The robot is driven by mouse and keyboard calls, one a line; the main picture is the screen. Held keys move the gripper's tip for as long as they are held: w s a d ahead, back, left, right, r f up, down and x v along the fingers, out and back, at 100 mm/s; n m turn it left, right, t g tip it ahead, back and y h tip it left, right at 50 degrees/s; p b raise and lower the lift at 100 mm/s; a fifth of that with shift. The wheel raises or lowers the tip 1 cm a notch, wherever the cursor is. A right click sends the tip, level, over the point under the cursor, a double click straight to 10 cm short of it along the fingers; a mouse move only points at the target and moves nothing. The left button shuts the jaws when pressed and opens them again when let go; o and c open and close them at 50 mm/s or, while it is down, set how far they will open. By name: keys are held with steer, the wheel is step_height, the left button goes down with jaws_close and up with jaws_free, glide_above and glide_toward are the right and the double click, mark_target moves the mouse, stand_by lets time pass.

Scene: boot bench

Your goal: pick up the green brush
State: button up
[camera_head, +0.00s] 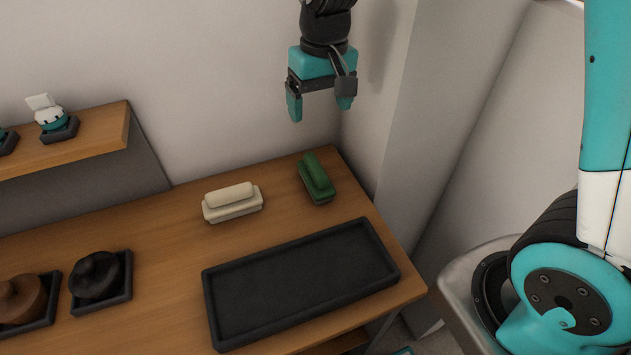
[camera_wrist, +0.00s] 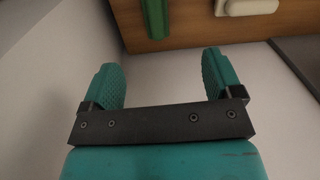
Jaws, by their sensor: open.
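The green brush (camera_head: 316,179) lies on the wooden bench top near its back right corner, with a raised grip along its top. It also shows in the wrist view (camera_wrist: 155,18), cut off by the top edge. My gripper (camera_head: 319,108) hangs above the bench, near the wall, higher than the brush and apart from it. Its two teal fingers are spread with nothing between them; in the wrist view my gripper (camera_wrist: 167,80) is likewise open and empty.
A cream brush (camera_head: 232,202) lies left of the green one, and shows in the wrist view (camera_wrist: 248,6). A black tray (camera_head: 300,283) lies in front. Dark and brown pieces (camera_head: 97,275) sit in small trays at left. A shelf (camera_head: 85,138) juts out at left; walls stand behind and right.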

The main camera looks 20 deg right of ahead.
mark_target(316, 165)
steer(key=shift+m+h, duration=0.3)
steer(key=shift+m, duration=0.1)
steer(key=f, duration=0.4)
steer(key=w+f+p, duration=0.1)
steer(key=f, duration=0.4)
steer(key=w+f+p, duration=0.1)
steer(key=f, duration=0.3)
steer(key=shift+w+d+f, duration=0.2)
steer(key=shift+d+f, duration=0.05)
steer(key=shift+d, duration=0.15)
steer(key=shift+w+a+f+p, duration=0.15)
steer(key=shift+f+p, duration=0.45)
steer(key=shift+f, duration=0.95)
steer(key=shift+a+f+p, duration=0.1)
steer(key=shift+f+p, duration=0.5)
steer(key=shift+f, duration=0.9)
steer(key=c, duration=1.1)
steer(key=shift+r, duration=0.15)
step_height(316, 165, up, 20)
steer(key=b, duration=0.3)
